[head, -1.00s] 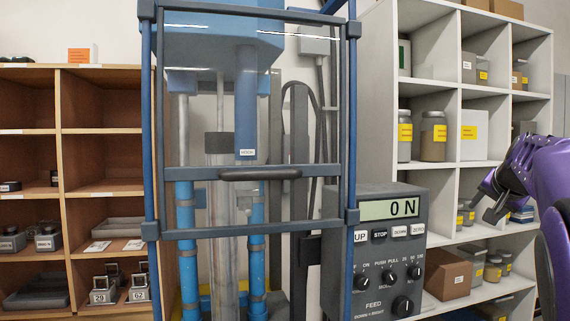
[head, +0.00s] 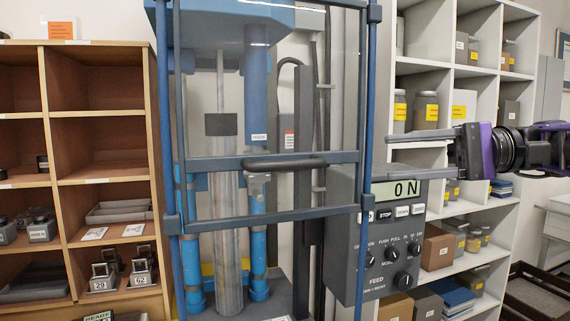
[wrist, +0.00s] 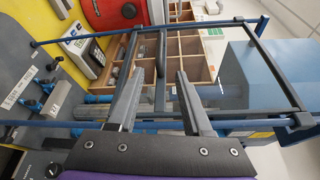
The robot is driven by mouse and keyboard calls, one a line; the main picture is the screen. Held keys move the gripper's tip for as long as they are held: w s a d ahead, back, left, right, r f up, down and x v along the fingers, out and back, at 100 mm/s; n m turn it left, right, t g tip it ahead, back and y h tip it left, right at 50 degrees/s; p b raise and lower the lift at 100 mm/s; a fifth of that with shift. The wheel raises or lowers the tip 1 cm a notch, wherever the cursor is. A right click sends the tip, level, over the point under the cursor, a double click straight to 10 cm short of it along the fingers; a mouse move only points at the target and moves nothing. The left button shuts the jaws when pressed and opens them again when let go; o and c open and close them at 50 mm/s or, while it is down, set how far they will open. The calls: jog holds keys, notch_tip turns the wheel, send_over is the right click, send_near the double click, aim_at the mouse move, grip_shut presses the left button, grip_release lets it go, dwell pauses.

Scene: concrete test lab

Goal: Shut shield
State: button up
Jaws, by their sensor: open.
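The shield (head: 225,158) is a clear panel in a blue-grey frame, riding on two blue rods in front of the testing machine. Its lower bar sits above the machine's base, and the space below it is uncovered. Its black handle (head: 285,164) lies level across the mid bar. My gripper (head: 390,152) is open and empty, reaching in from the right beside the shield's right rod. In the wrist view, which is turned sideways, my fingers (wrist: 160,72) are spread on both sides of the line to the handle (wrist: 161,52), apart from it.
A white shelf (head: 480,75) with jars and boxes is behind my arm. A wooden shelf (head: 100,112) stands at the left.

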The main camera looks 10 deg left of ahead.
aim_at(304, 164)
jog(key=s+a, duration=0.1)
jog(key=a, duration=0.4)
jog(key=s+a+f+b, duration=0.1)
jog(key=a, duration=0.5)
jog(key=s+a, duration=0.1)
jog(key=a, duration=0.4)
jog(key=shift+a+f+b, duration=0.2)
jog(key=shift+a+b, duration=0.15)
jog(key=shift+a, duration=0.05)
jog(key=shift+w, duration=0.1)
grip_shut()
dwell(0.8)
